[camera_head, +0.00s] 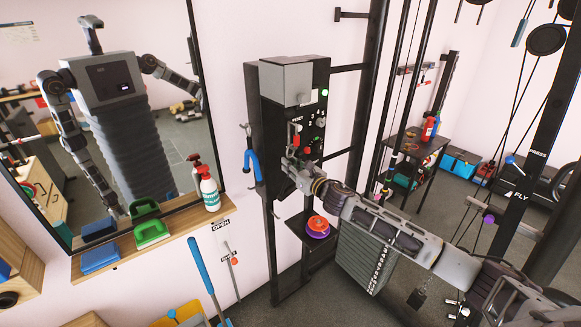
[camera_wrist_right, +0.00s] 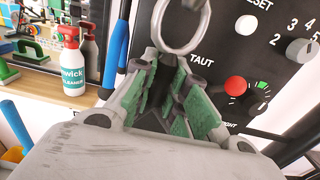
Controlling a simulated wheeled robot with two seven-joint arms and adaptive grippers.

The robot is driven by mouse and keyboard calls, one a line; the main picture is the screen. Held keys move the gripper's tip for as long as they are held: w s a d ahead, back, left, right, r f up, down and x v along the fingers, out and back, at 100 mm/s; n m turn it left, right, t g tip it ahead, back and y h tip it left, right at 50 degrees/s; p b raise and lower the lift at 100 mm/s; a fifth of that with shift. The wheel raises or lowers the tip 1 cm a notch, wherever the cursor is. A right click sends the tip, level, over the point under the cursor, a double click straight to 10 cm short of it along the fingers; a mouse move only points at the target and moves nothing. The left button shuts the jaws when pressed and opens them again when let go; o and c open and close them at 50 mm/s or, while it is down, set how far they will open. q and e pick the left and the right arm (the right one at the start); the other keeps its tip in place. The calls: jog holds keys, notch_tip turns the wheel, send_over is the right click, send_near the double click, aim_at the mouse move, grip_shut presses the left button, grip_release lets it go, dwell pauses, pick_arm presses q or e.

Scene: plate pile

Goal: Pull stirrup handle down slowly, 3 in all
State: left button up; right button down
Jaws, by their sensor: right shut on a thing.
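My right gripper (camera_head: 289,168) is at the front of the dark machine, just below its control panel. In the right wrist view, its green-padded fingers (camera_wrist_right: 172,100) close around a dark piece below a pale metal ring (camera_wrist_right: 181,24). This piece looks like the stirrup handle (camera_wrist_right: 165,75); the fingers hide most of it. The control panel (camera_wrist_right: 232,45) is right behind, with the word TAUT, a red button and a grey knob. My left gripper is not seen directly; the mirror shows only a reflection of my body and arms.
A blue handle (camera_head: 251,163) hangs on the machine's left side. A spray bottle (camera_head: 209,188) stands on the wooden shelf (camera_head: 170,240) at left. Orange and purple discs (camera_head: 318,227) lie on a small shelf below my right arm. Cables and a rack stand to the right.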

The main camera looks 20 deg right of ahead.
aim_at(290, 144)
jog(key=shift+f, duration=0.1)
jog(key=c, duration=1.7)
grip_release()
jog(key=o, duration=0.4)
jog(key=shift+c, duration=0.2)
jog(key=shift+r, duration=5.05)
